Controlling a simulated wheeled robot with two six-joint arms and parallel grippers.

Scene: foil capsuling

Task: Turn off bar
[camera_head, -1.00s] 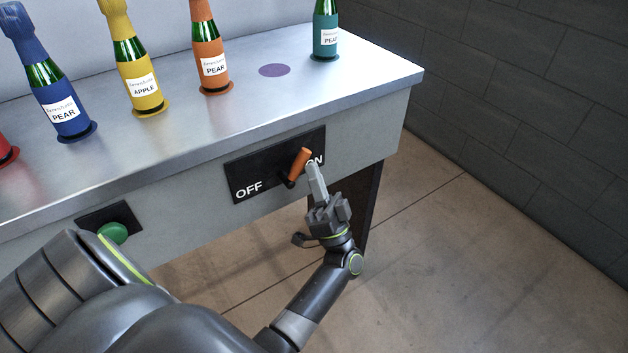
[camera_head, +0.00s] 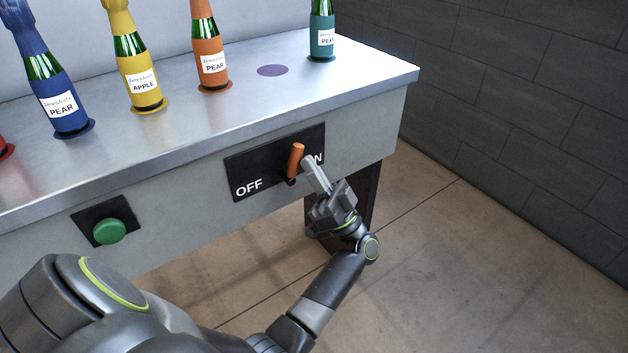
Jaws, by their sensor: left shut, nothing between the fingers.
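The bar is an orange handle (camera_head: 296,158) on a black switch plate (camera_head: 249,172) on the bench's front face, marked OFF at left and ON at right. The handle stands almost upright, leaning slightly right, between the two words. My left gripper (camera_head: 309,163) is shut and empty. Its fingertips are at the right side of the handle, in front of the ON word and hiding part of it. I cannot tell whether they touch the handle. My right gripper is not in view.
A green button (camera_head: 109,231) sits on the front face at left. Bottles stand on the bench top (camera_head: 190,122): blue (camera_head: 62,98), yellow (camera_head: 138,65), orange (camera_head: 210,55) and teal (camera_head: 322,35). A purple disc (camera_head: 272,70) is bare. Floor at right is clear.

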